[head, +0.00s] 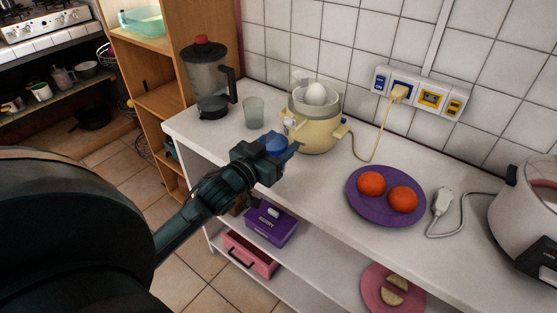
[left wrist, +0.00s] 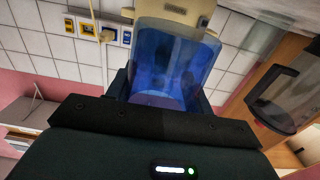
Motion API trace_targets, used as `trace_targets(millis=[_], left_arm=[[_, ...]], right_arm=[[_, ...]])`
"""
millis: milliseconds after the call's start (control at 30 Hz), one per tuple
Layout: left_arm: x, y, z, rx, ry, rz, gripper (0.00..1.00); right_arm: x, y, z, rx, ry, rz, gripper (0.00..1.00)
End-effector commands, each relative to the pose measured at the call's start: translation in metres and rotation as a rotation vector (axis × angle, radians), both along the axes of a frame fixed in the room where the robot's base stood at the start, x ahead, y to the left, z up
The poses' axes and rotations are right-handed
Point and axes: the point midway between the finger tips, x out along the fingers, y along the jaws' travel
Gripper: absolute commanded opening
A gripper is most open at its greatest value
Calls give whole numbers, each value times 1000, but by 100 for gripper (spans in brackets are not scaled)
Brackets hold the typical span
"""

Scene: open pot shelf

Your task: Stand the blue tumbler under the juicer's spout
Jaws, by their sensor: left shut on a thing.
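The cream juicer (head: 318,128), with a white cone on top, stands on the white counter against the tiled wall. Its spout side faces the front left, but the spout itself is hard to make out. My left gripper (head: 279,149) is shut on the blue tumbler (head: 272,143) just in front of the juicer, near the counter's front edge. The blue tumbler also shows large between the fingers in the left wrist view (left wrist: 172,62), with part of the juicer (left wrist: 180,12) beyond it. Whether the tumbler touches the counter is hidden. My right gripper is not in view.
A clear glass (head: 253,112) and a blender (head: 207,80) stand left of the juicer. A purple plate (head: 376,213) with two oranges is to the right. The juicer's yellow cord (head: 378,140) runs to the wall sockets. A white appliance (head: 527,210) stands far right.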

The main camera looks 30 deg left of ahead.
Motion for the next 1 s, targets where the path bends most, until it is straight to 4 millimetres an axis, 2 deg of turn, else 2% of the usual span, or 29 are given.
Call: trace_targets(millis=[333,767,800,1000], left_arm=[[0,0,-40,0,0,0,26],[0,0,-47,0,-2,-1,26],[0,0,-47,0,-1,0,54],[0,0,-47,1,-1,0,70]], right_arm=[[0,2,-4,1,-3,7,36],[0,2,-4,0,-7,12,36],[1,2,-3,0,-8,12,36],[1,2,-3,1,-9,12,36]])
